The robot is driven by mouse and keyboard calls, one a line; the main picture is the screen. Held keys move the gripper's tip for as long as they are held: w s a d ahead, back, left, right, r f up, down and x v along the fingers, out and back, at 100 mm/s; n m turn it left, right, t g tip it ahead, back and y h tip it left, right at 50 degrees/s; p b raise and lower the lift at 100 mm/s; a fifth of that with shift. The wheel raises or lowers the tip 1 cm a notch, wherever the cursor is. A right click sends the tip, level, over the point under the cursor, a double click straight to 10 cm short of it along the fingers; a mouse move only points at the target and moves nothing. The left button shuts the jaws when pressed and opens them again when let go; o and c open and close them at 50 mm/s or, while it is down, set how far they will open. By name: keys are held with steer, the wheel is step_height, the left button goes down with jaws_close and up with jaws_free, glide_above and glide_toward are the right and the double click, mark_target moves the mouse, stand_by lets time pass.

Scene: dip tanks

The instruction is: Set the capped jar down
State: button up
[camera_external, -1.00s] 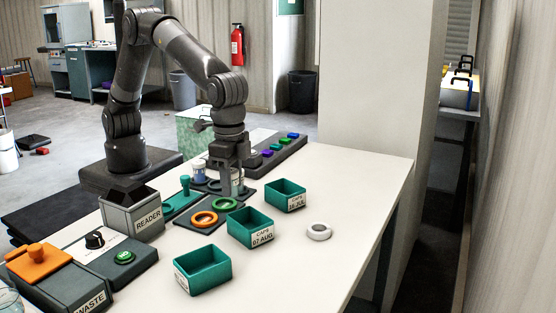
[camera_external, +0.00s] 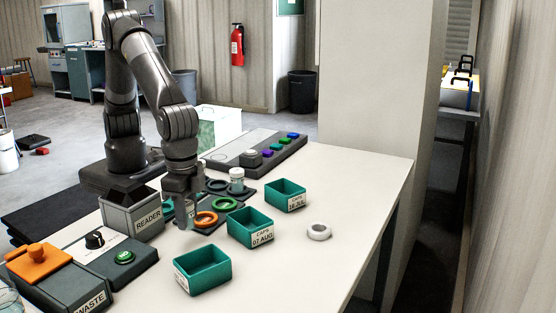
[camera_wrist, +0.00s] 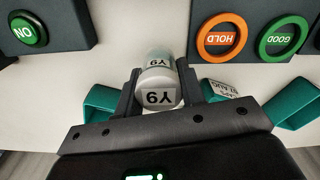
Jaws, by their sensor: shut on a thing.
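My gripper (camera_external: 182,222) is shut on a capped jar (camera_wrist: 158,80). The jar shows between the fingers (camera_wrist: 158,68) in the wrist view, with a pale top and the label Y9. In the external view the jar is mostly hidden by the fingers. The gripper is low, left of the orange HOLD ring (camera_external: 213,221). In the wrist view, bare white tabletop shows around the jar, and the HOLD ring (camera_wrist: 201,38) and green GOOD ring (camera_wrist: 262,38) are to its right. I cannot tell whether the jar touches the table.
Another white-capped jar (camera_external: 237,175) stands behind, on the dark pad. The READER box (camera_external: 118,222) is close on the left. Teal cap bins (camera_external: 240,240) stand to the right, and one (camera_external: 190,285) at the front.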

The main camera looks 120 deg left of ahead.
mark_target(189, 225)
steer(key=shift+f, duration=1.65)
steer(key=shift+f, duration=0.1)
steer(key=o, duration=1)
